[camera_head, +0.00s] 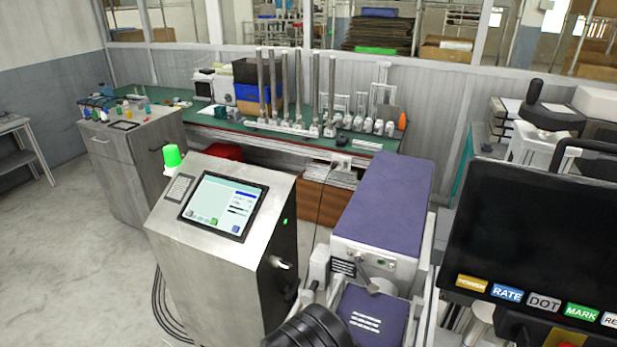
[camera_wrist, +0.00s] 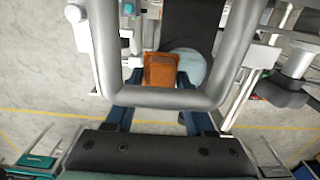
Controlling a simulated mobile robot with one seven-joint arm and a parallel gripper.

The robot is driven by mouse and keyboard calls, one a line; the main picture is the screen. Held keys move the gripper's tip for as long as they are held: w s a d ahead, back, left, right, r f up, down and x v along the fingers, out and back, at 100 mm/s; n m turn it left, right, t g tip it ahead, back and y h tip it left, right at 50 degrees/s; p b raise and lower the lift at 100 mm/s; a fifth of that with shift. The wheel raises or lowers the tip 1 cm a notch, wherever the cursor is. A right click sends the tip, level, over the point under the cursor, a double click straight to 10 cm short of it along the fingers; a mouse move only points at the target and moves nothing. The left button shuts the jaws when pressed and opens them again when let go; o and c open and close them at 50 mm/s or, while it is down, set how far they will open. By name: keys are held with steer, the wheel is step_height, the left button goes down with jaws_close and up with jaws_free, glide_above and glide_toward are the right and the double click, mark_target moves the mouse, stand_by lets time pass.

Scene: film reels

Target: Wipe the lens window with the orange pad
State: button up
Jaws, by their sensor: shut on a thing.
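The orange pad (camera_wrist: 160,68) is in the upper middle of the wrist view, between the blue fingers of my gripper (camera_wrist: 160,82). My gripper is shut on it. A pale bluish round disc (camera_wrist: 193,68), which looks like the lens window, shows just right of the pad. The pad overlaps its left edge in the picture; I cannot tell whether they touch. In the head view I cannot make out the pad, the lens window or the gripper's fingers.
A thick grey U-shaped bar (camera_wrist: 160,99) crosses the wrist view in front of the fingers. In the head view, a steel cabinet with a screen (camera_head: 223,206) stands beside a purple-topped machine (camera_head: 385,205). A black panel with labelled buttons (camera_head: 550,240) is at right. Open floor lies left.

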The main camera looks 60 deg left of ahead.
steer(key=shift+r+p, duration=1.8)
steer(key=shift+r, duration=0.85)
steer(key=shift+r+p, duration=1.15)
steer(key=shift+r, duration=0.4)
